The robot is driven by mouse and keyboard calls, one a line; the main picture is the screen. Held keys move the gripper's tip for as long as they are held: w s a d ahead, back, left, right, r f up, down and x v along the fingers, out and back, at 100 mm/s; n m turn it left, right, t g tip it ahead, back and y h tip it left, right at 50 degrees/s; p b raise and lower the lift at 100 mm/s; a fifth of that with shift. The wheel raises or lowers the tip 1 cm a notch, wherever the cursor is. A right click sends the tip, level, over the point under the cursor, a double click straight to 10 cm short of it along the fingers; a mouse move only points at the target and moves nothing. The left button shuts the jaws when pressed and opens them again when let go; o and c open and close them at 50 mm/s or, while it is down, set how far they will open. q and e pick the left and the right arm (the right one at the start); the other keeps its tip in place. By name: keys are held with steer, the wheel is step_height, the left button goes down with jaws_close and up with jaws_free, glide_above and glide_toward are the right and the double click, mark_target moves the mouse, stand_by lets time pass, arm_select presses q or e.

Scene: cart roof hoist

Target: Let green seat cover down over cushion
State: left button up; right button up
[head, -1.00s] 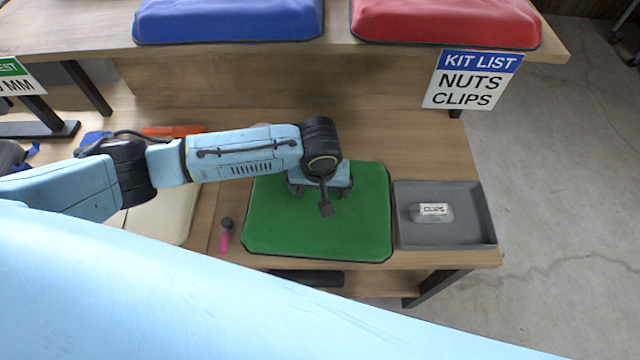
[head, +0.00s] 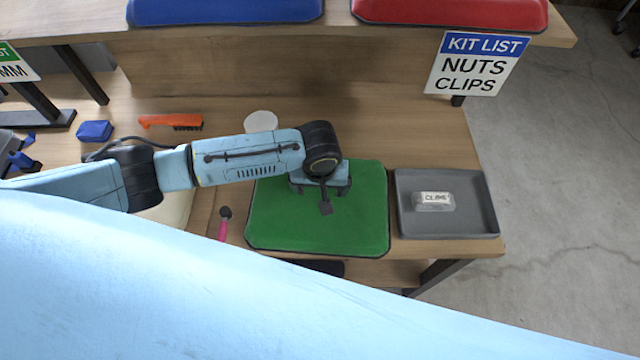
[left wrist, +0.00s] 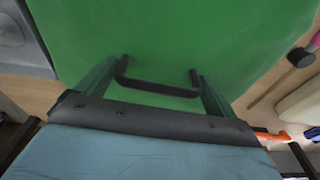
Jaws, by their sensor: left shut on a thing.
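The green seat cover (head: 280,225) is a flat, dark-edged, rounded rectangle at the front of the lower wooden table. It fills much of the left wrist view (left wrist: 190,35). My left gripper (head: 320,190) is over its back middle part, pointing down. In the left wrist view its fingers (left wrist: 155,85) are at a black bar handle (left wrist: 158,90) on the cover, shut on it. The cushion under the cover is hidden, so I cannot tell the gap between them. My right gripper is not in view.
A grey tray (head: 405,228) with a clips box (head: 433,201) stands close right of the cover. A pink-handled tool (head: 224,225) lies close left. An orange brush (head: 172,121) and a white disc (head: 260,121) lie behind. Blue (head: 225,10) and red (head: 450,12) pads are on the shelf.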

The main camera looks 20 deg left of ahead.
arm_select(q)
steer(key=shift+s+f, duration=0.1)
steer(key=shift+f, duration=0.3)
stand_by(0.3)
steer(key=o, duration=0.7)
steer(key=shift+o, duration=0.2)
step_height(320, 180, up, 13)
steer(key=s+p, duration=0.1)
steer(key=shift+s+d+p, duration=0.2)
steer(key=shift+s+p, duration=0.1)
steer(key=shift+s, duration=0.1)
